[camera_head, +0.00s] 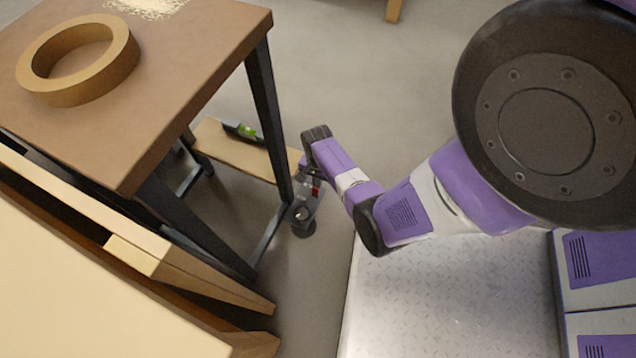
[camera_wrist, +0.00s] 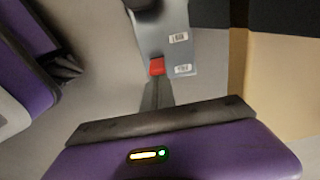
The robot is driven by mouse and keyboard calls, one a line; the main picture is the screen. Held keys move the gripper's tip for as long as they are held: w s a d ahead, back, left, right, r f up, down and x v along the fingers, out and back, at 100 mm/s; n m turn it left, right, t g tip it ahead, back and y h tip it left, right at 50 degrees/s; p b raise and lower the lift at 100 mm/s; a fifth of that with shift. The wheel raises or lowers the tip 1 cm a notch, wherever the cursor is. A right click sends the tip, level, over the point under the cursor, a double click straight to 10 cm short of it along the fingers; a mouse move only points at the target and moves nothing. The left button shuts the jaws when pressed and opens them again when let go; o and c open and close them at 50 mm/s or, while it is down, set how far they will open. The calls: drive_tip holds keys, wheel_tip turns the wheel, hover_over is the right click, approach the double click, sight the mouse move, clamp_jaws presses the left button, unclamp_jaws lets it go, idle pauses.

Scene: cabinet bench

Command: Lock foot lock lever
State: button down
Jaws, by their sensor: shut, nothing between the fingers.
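The foot lock lever is a small red tab on a grey caster fitting (camera_head: 303,213) at the foot of the bench's black leg. The red lever (camera_head: 316,190) shows as a small red spot in the head view. In the wrist view the red lever (camera_wrist: 157,66) sits at the edge of a grey metal plate (camera_wrist: 180,55) with two white labels. My gripper (camera_wrist: 156,82) is shut and empty, its narrow grey fingertips right by the lever's near edge. I cannot tell whether they touch it. In the head view the fingers are mostly hidden beyond my wrist.
The brown-topped bench (camera_head: 165,120) stands at left with a wooden ring (camera_head: 80,60) on it. A low shelf (camera_head: 235,150) holds a black and green tool (camera_head: 243,132). A pale wooden cabinet (camera_head: 90,290) fills the lower left.

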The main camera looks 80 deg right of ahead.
drive_tip(key=shift+w+a, duration=0.1)
drive_tip(key=shift+a, duration=0.3)
drive_tip(key=shift+d+r+p, duration=0.1)
drive_tip(key=shift+r+p, duration=0.05)
drive_tip(key=shift+p, duration=0.15)
drive_tip(key=shift+d+r+p, duration=0.5)
drive_tip(key=shift+r+p, duration=0.25)
drive_tip(key=shift+r, duration=0.15)
drive_tip(key=shift+r, duration=0.1)
wheel_tip(320, 180, up, 7)
drive_tip(key=p, duration=0.7)
drive_tip(key=shift+s, duration=0.2)
